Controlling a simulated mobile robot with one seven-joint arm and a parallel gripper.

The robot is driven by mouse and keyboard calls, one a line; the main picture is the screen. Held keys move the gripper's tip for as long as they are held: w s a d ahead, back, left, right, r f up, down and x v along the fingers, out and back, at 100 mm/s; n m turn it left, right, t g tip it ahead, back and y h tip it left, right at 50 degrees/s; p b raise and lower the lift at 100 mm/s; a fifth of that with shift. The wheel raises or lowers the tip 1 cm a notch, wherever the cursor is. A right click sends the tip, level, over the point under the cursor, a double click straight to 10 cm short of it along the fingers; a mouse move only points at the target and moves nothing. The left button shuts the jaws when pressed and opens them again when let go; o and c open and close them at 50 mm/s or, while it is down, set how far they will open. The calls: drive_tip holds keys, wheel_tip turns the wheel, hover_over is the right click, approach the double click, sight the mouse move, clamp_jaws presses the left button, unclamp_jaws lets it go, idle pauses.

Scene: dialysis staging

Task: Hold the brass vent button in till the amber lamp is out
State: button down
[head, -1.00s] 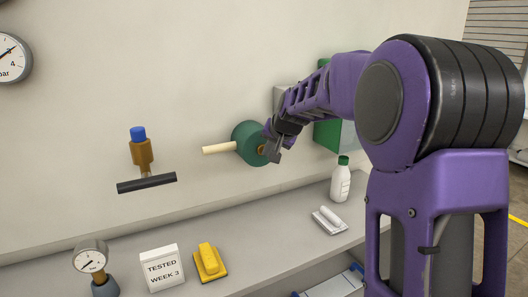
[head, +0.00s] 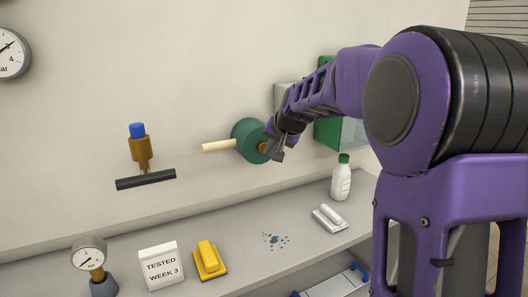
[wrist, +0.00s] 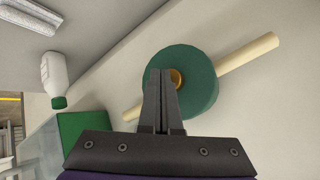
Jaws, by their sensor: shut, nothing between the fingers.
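The brass button (head: 262,148) sits at the centre of a round green disc (head: 246,141) on the wall. A cream rod (head: 218,146) sticks out from behind the disc. My gripper (head: 276,153) is shut and empty, with its tips at the button from the right. In the wrist view the closed fingers (wrist: 160,77) overlap the brass button (wrist: 176,76) and hide part of it. I cannot tell how far the button is pressed in. No amber lamp shows in either view.
A brass fitting (head: 141,150) with a blue cap and black bar is on the wall at left. The bench holds a gauge (head: 89,256), a "TESTED WEEK 3" sign (head: 161,266), a yellow block (head: 209,261), a white bottle (head: 341,180) and blue-grey splashes (head: 275,241).

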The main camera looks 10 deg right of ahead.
drive_tip(key=shift+s, duration=0.2)
drive_tip(key=shift+d, duration=0.1)
drive_tip(key=s+b, duration=0.1)
drive_tip(key=s+d+b, duration=0.1)
drive_tip(key=s, duration=0.1)
drive_tip(key=s+b, duration=0.1)
drive_tip(key=s, duration=0.1)
drive_tip(key=shift+d+b, duration=0.25)
drive_tip(key=shift+b, duration=0.05)
drive_tip(key=shift+w, duration=0.1)
